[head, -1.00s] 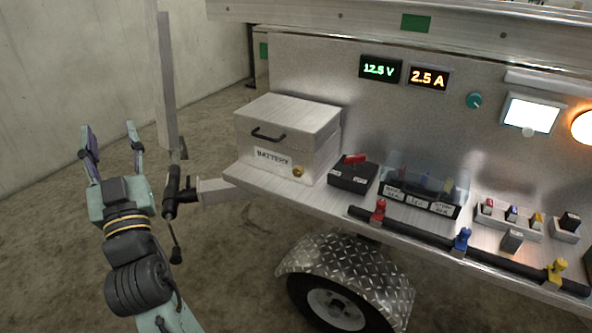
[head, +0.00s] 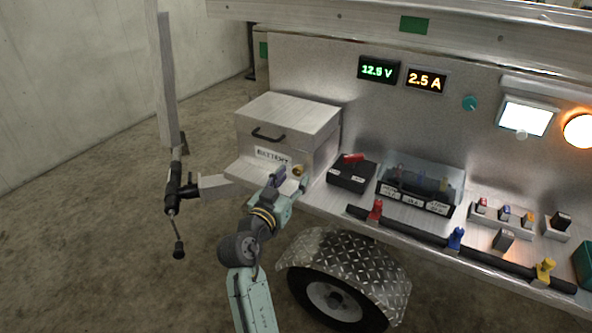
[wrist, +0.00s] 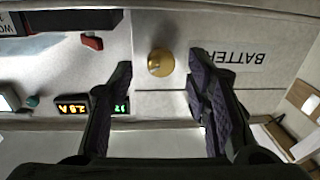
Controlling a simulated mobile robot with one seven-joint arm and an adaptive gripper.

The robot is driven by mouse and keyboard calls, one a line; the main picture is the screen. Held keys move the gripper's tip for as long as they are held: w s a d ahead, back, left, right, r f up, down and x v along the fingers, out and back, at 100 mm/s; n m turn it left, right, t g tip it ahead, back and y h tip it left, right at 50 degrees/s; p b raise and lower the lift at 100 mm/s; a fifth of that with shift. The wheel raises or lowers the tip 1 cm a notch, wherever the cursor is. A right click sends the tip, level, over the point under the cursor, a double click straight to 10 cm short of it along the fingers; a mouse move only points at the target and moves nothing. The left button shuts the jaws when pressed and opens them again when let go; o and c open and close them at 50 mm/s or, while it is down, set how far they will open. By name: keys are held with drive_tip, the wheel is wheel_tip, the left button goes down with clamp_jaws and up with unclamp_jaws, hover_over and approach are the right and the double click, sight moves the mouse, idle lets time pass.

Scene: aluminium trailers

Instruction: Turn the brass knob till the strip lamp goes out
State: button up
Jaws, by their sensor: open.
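The brass knob (head: 298,171) is on the front of the silver battery box (head: 290,125), at the lower right of its label. In the wrist view the knob (wrist: 160,63) lies between the two dark fingers of my gripper (wrist: 160,76), with a gap on both sides. My gripper (head: 284,180) is open and points at the knob in the head view. A long pale bar (head: 545,89) at the upper right looks like the strip lamp. I see no clear glow from it. A square white lamp (head: 525,117) and a round orange lamp (head: 580,130) below it are lit.
A black switch box with a red lever (head: 352,172) stands right of the battery box. A clear-covered fuse block (head: 421,188) and a black bar with coloured taps (head: 415,230) are further right. A hitch post with a crank (head: 178,195) stands left. The meters read about 12.5 V and 2.5 A.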

sight(297, 173)
drive_tip(key=shift+x, duration=1.55)
clamp_jaws()
